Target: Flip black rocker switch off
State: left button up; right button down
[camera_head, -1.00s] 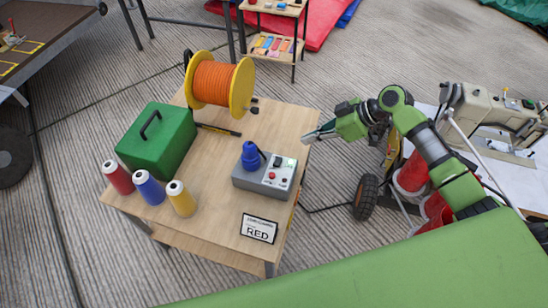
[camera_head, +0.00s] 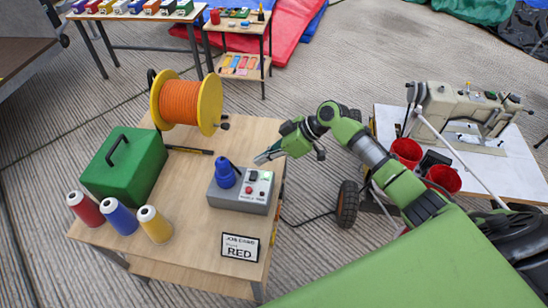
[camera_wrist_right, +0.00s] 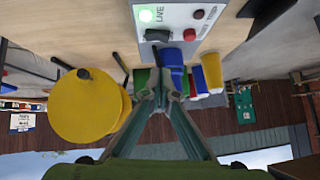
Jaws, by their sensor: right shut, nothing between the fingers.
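The grey control box (camera_head: 240,199) sits near the right edge of the wooden table, with a blue plug (camera_head: 225,175) on its left side. Its black rocker switch (camera_head: 253,175) is on the top face; the wrist view shows the switch (camera_wrist_right: 157,35) beside a lit green light (camera_wrist_right: 148,15) marked LIVE. My right gripper (camera_head: 259,160) is shut and empty, just behind the box. In the wrist view its fingertips (camera_wrist_right: 158,80) point toward the switch, with a gap that looks small. I cannot tell the switch's tilt clearly. My left gripper is not in view.
Red buttons (camera_wrist_right: 190,34) sit beside the switch. The table also holds an orange cable reel (camera_head: 182,101), a green case (camera_head: 125,166), several thread spools (camera_head: 120,218) and a card reading RED (camera_head: 240,247). A sewing machine (camera_head: 455,103) stands at right.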

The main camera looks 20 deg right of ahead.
aim_at(250, 176)
jog(key=f+b, duration=0.1)
jog(key=f, duration=0.1)
jog(key=a+f+b, duration=0.1)
jog(key=f, duration=0.1)
jog(key=shift+w+a+f, duration=0.15)
jog(key=shift+f+b, duration=0.4)
jog(key=shift+f, duration=0.1)
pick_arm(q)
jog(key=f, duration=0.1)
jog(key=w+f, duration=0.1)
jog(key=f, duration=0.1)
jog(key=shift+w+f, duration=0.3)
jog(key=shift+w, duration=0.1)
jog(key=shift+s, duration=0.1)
